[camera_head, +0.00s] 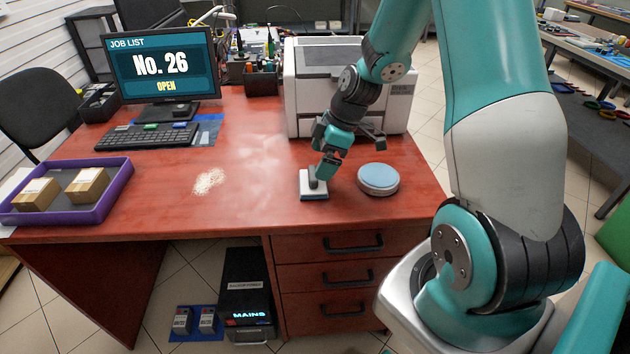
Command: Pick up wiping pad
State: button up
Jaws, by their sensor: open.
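The wiping pad (308,194) lies on the red desk near its front edge. It has a flat pale base with a blue-grey lower layer and a dark upright handle on top. My gripper (321,172) points down at the pad from above and is open. Its fingers are at or right beside the handle. I cannot tell whether they touch it, and part of the handle is hidden by them.
A round blue-topped disc (378,179) sits right of the pad. A printer (310,88) stands behind. A beige crumbly patch (209,181) lies left on the desk (255,205). Further left are a purple tray (122,190) with two boxes, a keyboard (146,136) and a monitor (162,66).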

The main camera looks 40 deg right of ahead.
aim_at(313, 172)
jog(key=x, duration=0.4)
jog(key=shift+w+f, duration=0.1)
jog(key=shift+f, duration=0.1)
jog(key=c, duration=1.1)
jog(key=shift+r, duration=0.1)
notch_tip(313, 172, up, 20)
jog(key=p, duration=0.1)
